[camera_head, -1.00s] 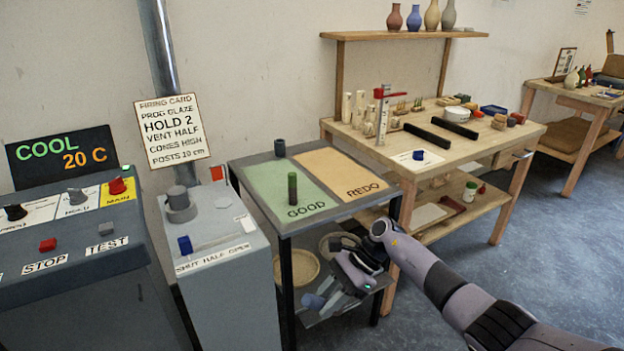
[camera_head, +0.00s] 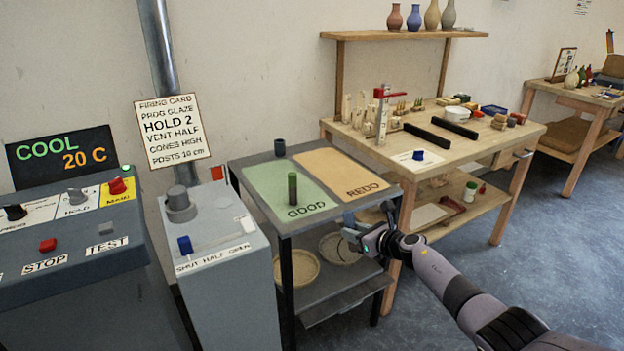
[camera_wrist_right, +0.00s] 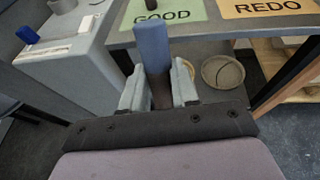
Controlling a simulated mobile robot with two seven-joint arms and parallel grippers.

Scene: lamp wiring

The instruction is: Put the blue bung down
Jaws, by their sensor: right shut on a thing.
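My right gripper (camera_head: 352,235) is in front of the right front corner of the grey kiln-side table, near the height of its top. In the wrist view the gripper (camera_wrist_right: 158,92) is shut on the blue bung (camera_wrist_right: 151,46). The bung's blue part sticks up beyond the fingers, and a dark brown part shows between them. In the head view the bung is hard to make out. The table top has a green GOOD area (camera_head: 268,185) and an orange REDO area (camera_head: 337,168). My left gripper is not in view.
Round dishes (camera_head: 340,248) lie on the shelf below. A grey vent box (camera_head: 225,270) is at the left. REDO is clear.

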